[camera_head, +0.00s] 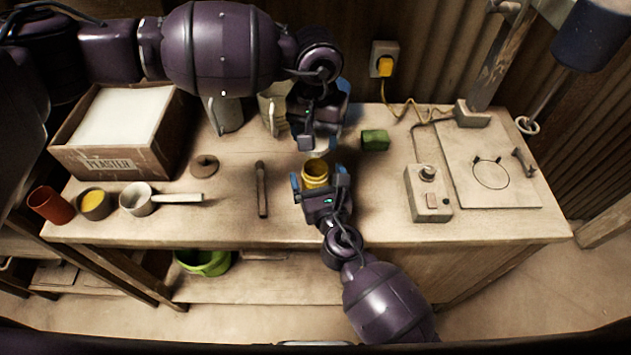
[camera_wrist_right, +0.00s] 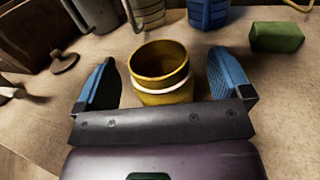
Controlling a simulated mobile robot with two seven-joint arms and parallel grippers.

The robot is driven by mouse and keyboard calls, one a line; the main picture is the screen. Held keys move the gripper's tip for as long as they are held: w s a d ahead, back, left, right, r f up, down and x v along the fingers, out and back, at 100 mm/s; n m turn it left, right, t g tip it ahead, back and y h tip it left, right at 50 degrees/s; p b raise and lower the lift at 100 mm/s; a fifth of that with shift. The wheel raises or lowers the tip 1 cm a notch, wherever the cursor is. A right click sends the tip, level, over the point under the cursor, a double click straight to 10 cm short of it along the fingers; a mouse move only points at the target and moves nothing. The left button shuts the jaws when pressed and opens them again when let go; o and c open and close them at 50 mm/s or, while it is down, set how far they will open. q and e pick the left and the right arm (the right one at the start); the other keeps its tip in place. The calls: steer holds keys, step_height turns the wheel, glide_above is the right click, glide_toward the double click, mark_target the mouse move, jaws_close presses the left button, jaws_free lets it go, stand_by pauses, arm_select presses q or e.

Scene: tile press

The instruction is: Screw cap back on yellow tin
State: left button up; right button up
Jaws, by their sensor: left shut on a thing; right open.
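The yellow tin (camera_head: 315,172) stands upright on the bench with its round mouth uncovered. It also shows in the right wrist view (camera_wrist_right: 160,72), with a pale band round its neck. My right gripper (camera_head: 318,183) is open, with blue finger pads on both sides of the tin and gaps between pads and tin (camera_wrist_right: 163,85). My left gripper (camera_head: 308,140) is just behind and above the tin, pointing down.
A green block (camera_head: 375,140) lies right of my left gripper. Several containers, including a blue one (camera_wrist_right: 208,12), stand behind the tin. A dark-handled tool (camera_head: 262,188) and a brown disc (camera_head: 204,166) lie left. A switch box (camera_head: 428,195) stands right. The bench's front edge is close.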

steer(key=shift+x, duration=0.8)
steer(key=c, duration=1.3)
arm_select(q)
steer(key=shift+f, duration=2.5)
